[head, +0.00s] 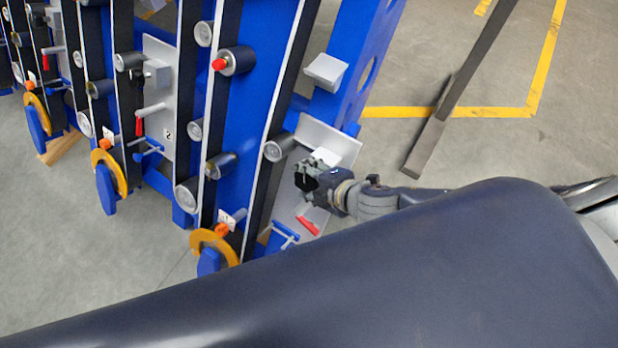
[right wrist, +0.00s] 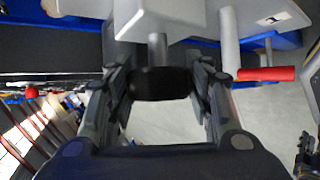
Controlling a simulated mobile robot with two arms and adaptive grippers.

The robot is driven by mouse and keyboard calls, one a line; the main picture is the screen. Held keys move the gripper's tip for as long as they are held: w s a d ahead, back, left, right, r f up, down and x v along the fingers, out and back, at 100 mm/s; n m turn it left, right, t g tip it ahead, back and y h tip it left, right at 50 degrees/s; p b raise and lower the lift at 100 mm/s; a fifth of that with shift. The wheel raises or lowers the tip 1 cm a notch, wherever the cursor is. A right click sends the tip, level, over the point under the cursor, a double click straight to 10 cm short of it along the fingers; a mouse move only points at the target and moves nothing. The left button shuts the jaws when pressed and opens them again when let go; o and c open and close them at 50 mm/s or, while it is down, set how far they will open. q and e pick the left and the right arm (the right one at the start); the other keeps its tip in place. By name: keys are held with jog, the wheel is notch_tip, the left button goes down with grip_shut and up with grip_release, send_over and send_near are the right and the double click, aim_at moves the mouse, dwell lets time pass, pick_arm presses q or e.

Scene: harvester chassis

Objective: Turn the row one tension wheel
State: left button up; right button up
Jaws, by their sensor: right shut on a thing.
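The row one tension wheel is a black knob (right wrist: 162,83) on a short grey shaft, below a light grey bracket, in the right wrist view. My right gripper (right wrist: 160,90) has one finger on each side of the wheel and is shut on it. In the head view my right gripper (head: 308,176) reaches in from the right to the nearest row. There the wheel is a small dark shape between the fingers, mostly hidden by them. A plate marked 1 (right wrist: 275,18) shows beside the bracket.
A red-handled lever (right wrist: 265,74) is close to the right of the wheel; it also shows in the head view (head: 308,225). Blue frames with belts, rollers and an orange-rimmed wheel (head: 213,243) stand to the left. A dark beam (head: 430,140) crosses open floor at right.

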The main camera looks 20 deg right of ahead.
aim_at(315, 182)
jog(key=shift+f, duration=0.1)
dwell(0.3)
jog(key=o, duration=1.1)
jog(key=shift+c, duration=0.2)
jog(key=shift+s, duration=0.1)
jog(key=v, duration=0.7)
jog(key=shift+s+r, duration=0.1)
jog(key=shift+r, duration=0.1)
